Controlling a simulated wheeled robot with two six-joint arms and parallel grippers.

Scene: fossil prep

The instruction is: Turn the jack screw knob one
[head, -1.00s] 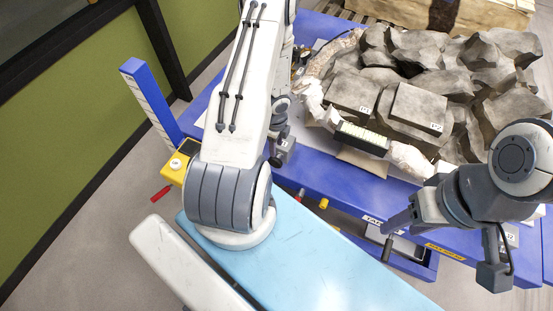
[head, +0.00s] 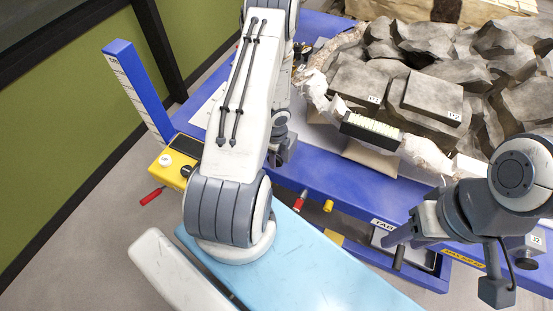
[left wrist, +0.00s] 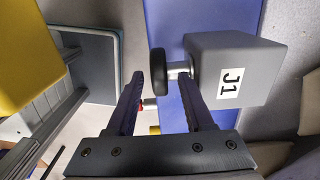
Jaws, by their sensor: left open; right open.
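In the left wrist view a grey jack block (left wrist: 238,70) carries a white J1 label. Its black round knob (left wrist: 158,72) sticks out to the left on a short metal shaft. My left gripper (left wrist: 161,80) is open, and the knob appears between its two fingertips, with no visible contact. In the head view my left arm hides the J1 jack, and the left gripper's fingers cannot be made out there. My right gripper (head: 393,247) is open and empty at the table's front edge, at the right.
The blue table (head: 340,185) bears grey rock blocks (head: 435,95) and a pale fossil jacket with a black-and-cream strip (head: 370,130). A yellow box (head: 175,165) and a blue scaled post (head: 138,90) stand at left. Another labelled jack (head: 537,240) is at the right edge.

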